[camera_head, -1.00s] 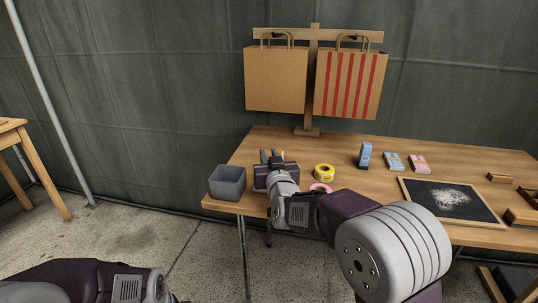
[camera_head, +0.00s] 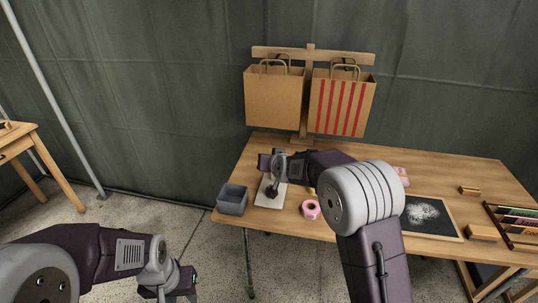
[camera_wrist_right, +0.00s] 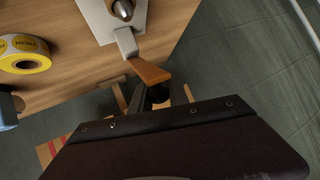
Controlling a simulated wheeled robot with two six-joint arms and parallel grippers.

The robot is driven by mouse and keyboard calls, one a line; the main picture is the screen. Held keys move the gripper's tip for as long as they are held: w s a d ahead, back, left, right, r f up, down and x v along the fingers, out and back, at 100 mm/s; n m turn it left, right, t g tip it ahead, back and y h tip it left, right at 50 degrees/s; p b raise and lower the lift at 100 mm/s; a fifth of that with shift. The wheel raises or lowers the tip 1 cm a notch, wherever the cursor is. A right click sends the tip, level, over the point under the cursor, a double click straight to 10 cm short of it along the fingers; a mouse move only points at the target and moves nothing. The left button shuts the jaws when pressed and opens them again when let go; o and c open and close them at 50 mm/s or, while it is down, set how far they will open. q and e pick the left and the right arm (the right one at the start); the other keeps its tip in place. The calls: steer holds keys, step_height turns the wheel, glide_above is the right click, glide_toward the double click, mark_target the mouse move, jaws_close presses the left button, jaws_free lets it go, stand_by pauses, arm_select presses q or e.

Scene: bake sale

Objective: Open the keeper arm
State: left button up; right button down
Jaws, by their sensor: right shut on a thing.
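The keeper arm shows in the right wrist view as a light grey bar with an orange end (camera_wrist_right: 150,72). It sits beside a metal post on a pale base plate (camera_wrist_right: 95,17). My right gripper (camera_wrist_right: 158,92) is shut on the orange end, between its dark fingers. In the head view the base plate (camera_head: 268,203) lies on the table near its left end, with a dark upright post on it. My right gripper (camera_head: 268,162) is behind it there, and its jaws are mostly hidden. My left gripper (camera_head: 178,288) is low at left, away from the table; its fingertips are unclear.
A grey bin (camera_head: 232,200) stands left of the base plate. A pink tape roll (camera_head: 311,210) lies to its right, and a yellow roll (camera_wrist_right: 25,55) shows in the wrist view. Two paper bags (camera_head: 274,97) hang behind. A chalkboard (camera_head: 425,213) lies at right.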

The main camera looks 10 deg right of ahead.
steer(key=shift+w, duration=0.1)
stand_by(0.4)
steer(key=c, duration=1.3)
jaws_free()
steer(key=shift+r, duration=0.1)
steer(key=shift+p+v, duration=0.65)
steer(key=shift+v, duration=3.9)
